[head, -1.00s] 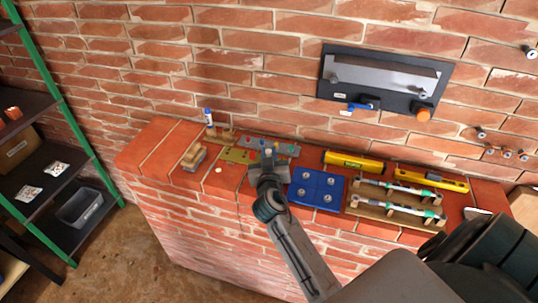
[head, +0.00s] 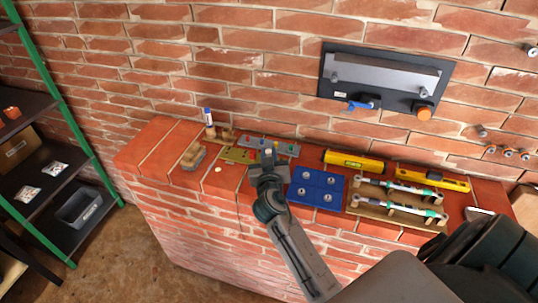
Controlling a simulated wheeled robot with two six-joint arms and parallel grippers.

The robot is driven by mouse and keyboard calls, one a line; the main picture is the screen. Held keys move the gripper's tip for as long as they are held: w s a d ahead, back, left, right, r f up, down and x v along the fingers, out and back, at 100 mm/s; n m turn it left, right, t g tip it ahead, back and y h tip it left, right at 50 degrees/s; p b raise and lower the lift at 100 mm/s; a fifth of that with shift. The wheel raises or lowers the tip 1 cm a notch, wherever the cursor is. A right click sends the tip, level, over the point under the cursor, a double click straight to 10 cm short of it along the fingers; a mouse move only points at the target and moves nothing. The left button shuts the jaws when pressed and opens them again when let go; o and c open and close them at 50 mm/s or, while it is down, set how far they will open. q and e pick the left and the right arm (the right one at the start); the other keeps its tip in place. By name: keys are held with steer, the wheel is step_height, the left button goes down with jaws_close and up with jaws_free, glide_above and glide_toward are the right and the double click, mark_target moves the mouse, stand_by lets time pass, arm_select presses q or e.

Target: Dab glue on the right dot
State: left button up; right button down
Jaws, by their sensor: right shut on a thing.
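My right gripper (head: 268,160) is over the brick ledge, beside a grey plate with small coloured spots (head: 286,147). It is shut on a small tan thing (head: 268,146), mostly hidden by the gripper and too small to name. A white bottle with a blue top (head: 209,119), perhaps glue, stands at the back left of the ledge by a wooden block. I cannot tell which mark is the right dot. My left gripper is not in view.
On the brick ledge (head: 160,150) are a blue board with round studs (head: 316,188), yellow levels (head: 354,161), a wooden rack of tools (head: 398,207) and an olive plate (head: 237,155). A green-framed shelf (head: 88,150) stands left. Air above the ledge's left end is clear.

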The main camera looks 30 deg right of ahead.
steer(key=shift+f+b, duration=0.5)
steer(key=shift+b, duration=0.1)
stand_by(0.7)
stand_by(0.3)
steer(key=shift+r+p, duration=1.95)
steer(key=shift+r, duration=1.1)
